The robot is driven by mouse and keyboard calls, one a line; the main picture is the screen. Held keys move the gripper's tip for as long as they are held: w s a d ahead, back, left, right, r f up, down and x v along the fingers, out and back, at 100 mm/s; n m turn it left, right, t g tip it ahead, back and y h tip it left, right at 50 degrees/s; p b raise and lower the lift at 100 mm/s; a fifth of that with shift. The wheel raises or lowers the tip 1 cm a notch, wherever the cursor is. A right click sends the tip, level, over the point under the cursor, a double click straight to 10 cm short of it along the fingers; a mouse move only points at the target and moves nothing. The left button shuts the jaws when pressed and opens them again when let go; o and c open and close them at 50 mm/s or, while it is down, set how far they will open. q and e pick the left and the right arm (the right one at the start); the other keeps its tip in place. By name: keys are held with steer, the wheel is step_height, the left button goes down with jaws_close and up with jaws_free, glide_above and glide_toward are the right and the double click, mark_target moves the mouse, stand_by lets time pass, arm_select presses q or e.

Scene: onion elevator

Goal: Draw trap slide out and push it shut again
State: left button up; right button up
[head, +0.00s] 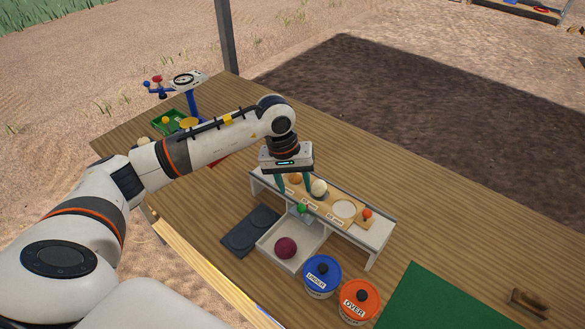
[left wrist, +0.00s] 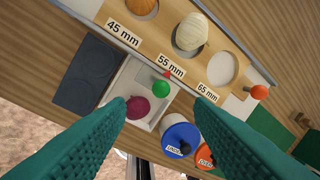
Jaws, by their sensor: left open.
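A wooden sizing board (head: 325,207) with holes marked 45, 55 and 65 mm lies on a low white bench (head: 378,229). A green knob (head: 302,208) sticks out at the bench's front, with an orange-red knob (head: 367,214) at its right end. I cannot tell for sure which knob belongs to the trap slide. My left gripper (head: 294,184) is open and empty, pointing down over the board. In the left wrist view the green knob (left wrist: 162,88) shows between the fingers, apart from both. An orange-brown onion (left wrist: 142,7) and a pale onion (left wrist: 191,32) sit in the holes.
A white tray (head: 268,250) below the bench's front holds a red onion (head: 286,247). A dark pad (head: 250,231) lies left of it. A blue UNDER jar (head: 321,275) and an orange OVER jar (head: 358,301) stand right. A scale (head: 188,80) stands at the back left.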

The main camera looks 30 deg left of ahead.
mark_target(301, 205)
arm_select(q)
steer(key=f, duration=0.2)
steer(key=d+f+p, duration=0.1)
steer(key=f, duration=0.1)
steer(key=f+p, duration=0.1)
steer(key=f, duration=0.2)
steer(key=shift+w+d, duration=0.2)
steer(key=shift+w, duration=0.1)
steer(key=shift+f, duration=0.6)
